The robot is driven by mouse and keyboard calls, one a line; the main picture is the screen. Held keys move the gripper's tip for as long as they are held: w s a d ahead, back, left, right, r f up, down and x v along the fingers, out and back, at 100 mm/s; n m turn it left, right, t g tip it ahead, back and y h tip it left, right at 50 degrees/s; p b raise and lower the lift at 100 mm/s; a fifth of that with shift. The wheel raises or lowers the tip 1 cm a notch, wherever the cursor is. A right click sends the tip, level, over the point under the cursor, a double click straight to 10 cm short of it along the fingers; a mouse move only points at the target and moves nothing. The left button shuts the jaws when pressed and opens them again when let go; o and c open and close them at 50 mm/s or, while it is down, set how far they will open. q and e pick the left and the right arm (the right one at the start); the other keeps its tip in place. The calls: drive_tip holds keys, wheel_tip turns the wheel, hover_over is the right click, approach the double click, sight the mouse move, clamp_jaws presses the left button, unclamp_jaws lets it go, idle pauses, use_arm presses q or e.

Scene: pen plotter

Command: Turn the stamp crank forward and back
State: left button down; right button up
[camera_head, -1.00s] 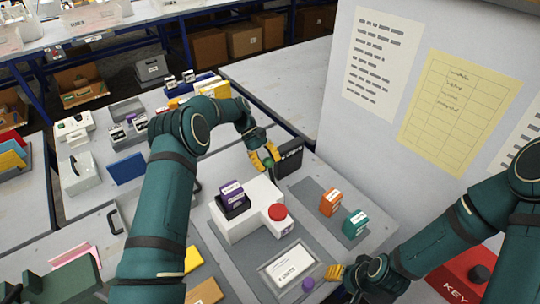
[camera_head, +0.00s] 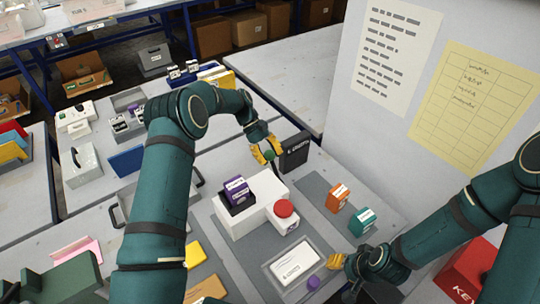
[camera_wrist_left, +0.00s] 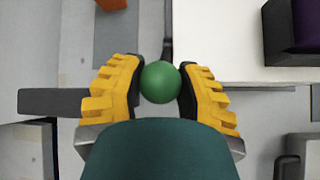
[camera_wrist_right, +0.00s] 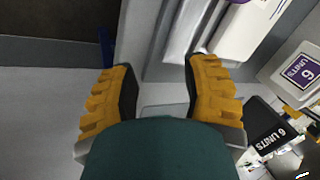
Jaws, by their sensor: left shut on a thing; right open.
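The stamp machine (camera_head: 243,226) is a white body with a red button (camera_head: 284,208) and a purple stamp block (camera_head: 237,188) in a black holder. Its dark crank arm carries a green ball knob (camera_head: 269,155) at the machine's back. My left gripper (camera_head: 263,149) is shut on this knob. In the left wrist view the knob (camera_wrist_left: 160,82) sits between the two yellow fingers (camera_wrist_left: 160,92), with the dark crank rod beyond it. My right gripper (camera_head: 338,262) is open and empty at the front right, beside a white card (camera_head: 294,262); its fingers also show apart in the right wrist view (camera_wrist_right: 160,85).
A black block (camera_head: 294,151) stands just behind the crank. Orange (camera_head: 338,197) and teal (camera_head: 362,221) stamp blocks stand to the right. A purple knob (camera_head: 313,283) is close to my right gripper. A grey upright panel (camera_head: 350,140) bounds the right side.

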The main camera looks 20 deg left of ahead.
use_arm(q)
drive_tip(key=c, duration=0.5)
unclamp_jaws()
drive_tip(key=shift+a, duration=0.1)
drive_tip(key=shift+c, duration=0.2)
drive_tip(key=v, duration=1.2)
